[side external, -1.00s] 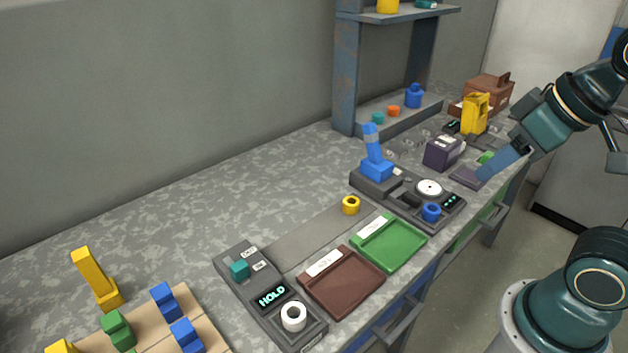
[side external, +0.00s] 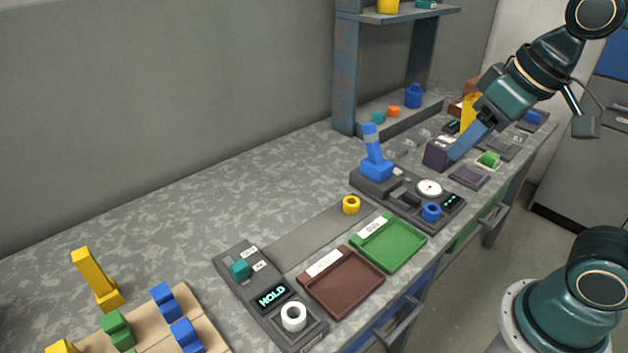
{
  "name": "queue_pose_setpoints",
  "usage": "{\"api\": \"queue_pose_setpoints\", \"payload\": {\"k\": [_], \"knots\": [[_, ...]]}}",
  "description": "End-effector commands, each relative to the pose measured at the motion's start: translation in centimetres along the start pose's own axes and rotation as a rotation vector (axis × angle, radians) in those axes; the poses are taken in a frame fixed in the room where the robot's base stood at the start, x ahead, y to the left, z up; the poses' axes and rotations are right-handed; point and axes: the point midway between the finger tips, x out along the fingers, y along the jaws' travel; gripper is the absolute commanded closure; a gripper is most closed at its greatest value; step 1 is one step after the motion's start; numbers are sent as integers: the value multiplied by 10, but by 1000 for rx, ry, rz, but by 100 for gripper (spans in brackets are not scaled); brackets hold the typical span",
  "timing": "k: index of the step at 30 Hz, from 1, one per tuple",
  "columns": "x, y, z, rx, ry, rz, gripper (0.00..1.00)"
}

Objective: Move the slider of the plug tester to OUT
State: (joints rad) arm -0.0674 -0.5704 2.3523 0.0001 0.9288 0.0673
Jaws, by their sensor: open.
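The dark tester (side external: 258,295) at the front left has a lit display reading HOLD and a white ring (side external: 293,316) at its near end. I take it to be the plug tester. Its teal slider knob (side external: 240,270) sits near the far end, beside two small white labels too small to read surely. My gripper (side external: 457,153), with blue fingers, is far off to the right and further back, in front of a dark purple box (side external: 436,154). It is open and appears empty; the gap between its fingers is not clear from here.
A brown tray (side external: 342,283) and a green tray (side external: 390,243) lie right of the tester. Behind them stands a dark device (side external: 385,188) with an upright blue lever and a gauge. The bench's left middle is clear.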

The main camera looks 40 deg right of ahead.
Motion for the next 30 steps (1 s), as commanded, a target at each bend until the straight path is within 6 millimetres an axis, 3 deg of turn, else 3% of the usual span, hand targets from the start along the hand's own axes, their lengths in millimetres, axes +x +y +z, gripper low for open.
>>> {"api": "queue_pose_setpoints", "payload": {"k": [14,30], "knots": [[30,-50,-89,5,-127,-32,49],[106,-133,-158,7,-266,-30,49]]}}
